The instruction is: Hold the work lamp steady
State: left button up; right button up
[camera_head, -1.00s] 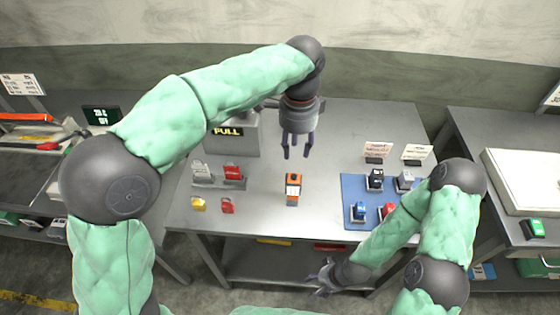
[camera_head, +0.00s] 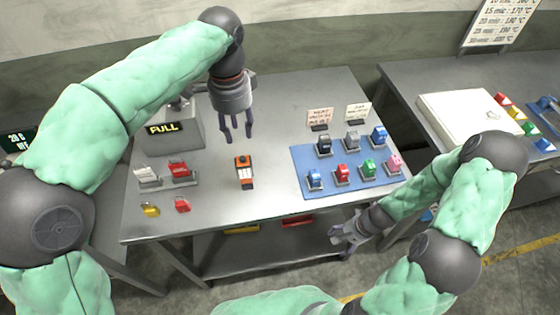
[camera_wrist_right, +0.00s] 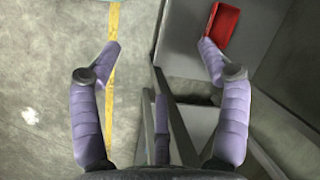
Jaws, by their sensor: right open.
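A small orange and black device with a white front (camera_head: 245,172), which looks like the work lamp, stands near the front middle of the metal table (camera_head: 215,205). My left gripper (camera_head: 237,138) hangs fingers down behind and above it. Its fingers are apart with nothing between them, and it does not touch the device. My right gripper (camera_head: 347,243) is low at the table's front right edge, open and empty. In the right wrist view its fingers (camera_wrist_right: 160,48) are spread wide over the floor and table frame.
A blue mat (camera_head: 300,190) holds several coloured small items on the right. A grey box marked FULL (camera_head: 180,135) stands back left. A side table (camera_head: 400,85) stands right.

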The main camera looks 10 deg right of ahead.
jog(key=s+d+r+m+t+h, duration=0.1)
jog(key=d+r+m+t, duration=0.15)
jog(key=d+r, duration=0.5)
jog(key=s+d+r+m+t+h, duration=0.15)
jog(key=d+r+m, duration=0.3)
jog(key=d, duration=0.65)
jog(key=s+d+r+m+t+h, duration=0.1)
jog(key=d+r+m+h, duration=0.15)
jog(key=d+r, duration=0.6)
jog(key=w+a+r+m+t+y, duration=0.1)
jog(key=w+r+m+t+y, duration=0.3)
jog(key=w+r, duration=0.6)
jog(key=w+a+r+m+t+y, duration=0.1)
jog(key=w+a+r+m, duration=0.3)
jog(key=a+r, duration=0.45)
jog(key=n+g+y, duration=0.8)
jog(key=g+y, duration=0.2)
jog(key=g, duration=0.1)
send_near(246, 177)
jog(key=w+f, duration=0.1)
jog(key=f, duration=0.1)
jog(key=x, duration=1)
jog(key=shift+w+r, duration=0.15)
